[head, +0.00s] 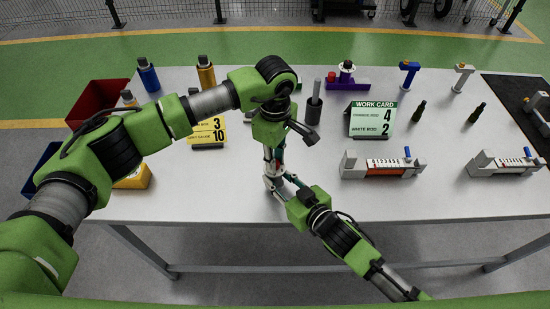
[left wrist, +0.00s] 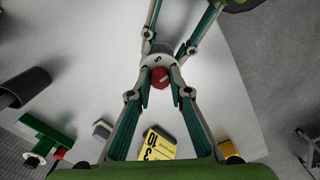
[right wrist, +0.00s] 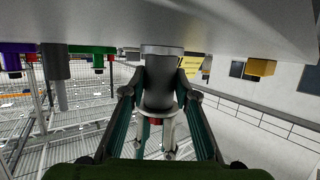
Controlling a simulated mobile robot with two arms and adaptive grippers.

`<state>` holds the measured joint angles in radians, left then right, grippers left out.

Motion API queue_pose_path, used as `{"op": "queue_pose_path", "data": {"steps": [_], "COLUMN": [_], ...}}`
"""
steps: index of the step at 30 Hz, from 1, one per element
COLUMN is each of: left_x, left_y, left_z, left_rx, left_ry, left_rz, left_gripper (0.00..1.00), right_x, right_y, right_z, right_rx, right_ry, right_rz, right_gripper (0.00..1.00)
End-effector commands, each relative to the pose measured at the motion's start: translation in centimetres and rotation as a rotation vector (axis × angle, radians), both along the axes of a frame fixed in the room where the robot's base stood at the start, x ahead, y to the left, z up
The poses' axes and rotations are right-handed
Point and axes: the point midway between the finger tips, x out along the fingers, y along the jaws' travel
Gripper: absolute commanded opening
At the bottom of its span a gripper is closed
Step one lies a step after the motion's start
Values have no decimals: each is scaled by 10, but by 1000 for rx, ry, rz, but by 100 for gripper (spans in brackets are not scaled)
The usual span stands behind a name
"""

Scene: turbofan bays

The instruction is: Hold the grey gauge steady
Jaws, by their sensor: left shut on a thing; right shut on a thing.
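The grey gauge (right wrist: 160,88) stands upright at the table's front edge, its base at or close to the tabletop. In the right wrist view, which looks upside down, my right gripper (right wrist: 160,98) is shut around its grey body. The left wrist view shows its pale marked dial (left wrist: 157,60) and red knob (left wrist: 160,77). My left gripper (left wrist: 161,84) is shut on the red knob from above. In the head view, my left gripper (head: 272,165) is over my right gripper (head: 284,183), and they hide most of the gauge.
A dark grey cylinder (head: 314,108) is near my left wrist. Two grey fixtures (head: 382,168) (head: 505,164) lie right. Red bin (head: 98,98) is at the left edge.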

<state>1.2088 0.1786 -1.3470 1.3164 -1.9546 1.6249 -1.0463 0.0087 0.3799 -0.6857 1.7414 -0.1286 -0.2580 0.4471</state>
Motion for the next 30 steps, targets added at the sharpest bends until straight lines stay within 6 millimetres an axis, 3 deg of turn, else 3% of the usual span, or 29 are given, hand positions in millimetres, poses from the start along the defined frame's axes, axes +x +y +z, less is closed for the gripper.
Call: {"op": "queue_pose_path", "data": {"steps": [11,30], "left_x": [1,3], "left_y": [0,1], "left_z": [1,1], "left_rx": [0,0], "left_ry": [-2,-3], "left_rz": [217,822], "left_gripper": [0,0], "right_x": [0,0], "right_y": [0,0], "right_z": [0,-1], "right_rx": [-1,-1], "right_ry": [1,1], "right_rz": [0,0], "right_gripper": [0,0]}}
